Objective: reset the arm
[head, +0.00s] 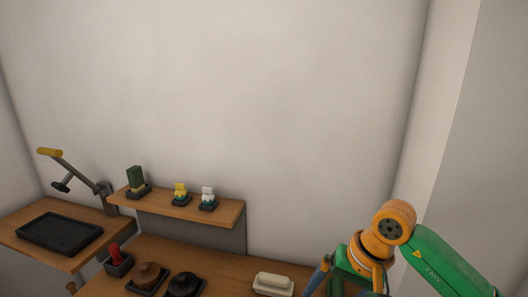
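A lever arm of dark grey metal with a yellow grip (49,152) stands at the left in the head view. It leans up and to the left from a grey post (106,198) by the wall, with a dark knob hanging under it. No gripper is near it. My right arm, green and orange, comes in from the lower right and bends down past the bottom edge. I cannot see its fingertips. My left arm and gripper are not in view.
A black tray (59,248) lies on the left bench. A small shelf (223,213) holds a green-and-tan block (136,179), a yellow piece (181,191) and a white piece (207,196). Below are a red-handled item (115,252), brown (147,275) and black (184,285) round items, and a cream block (272,283).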

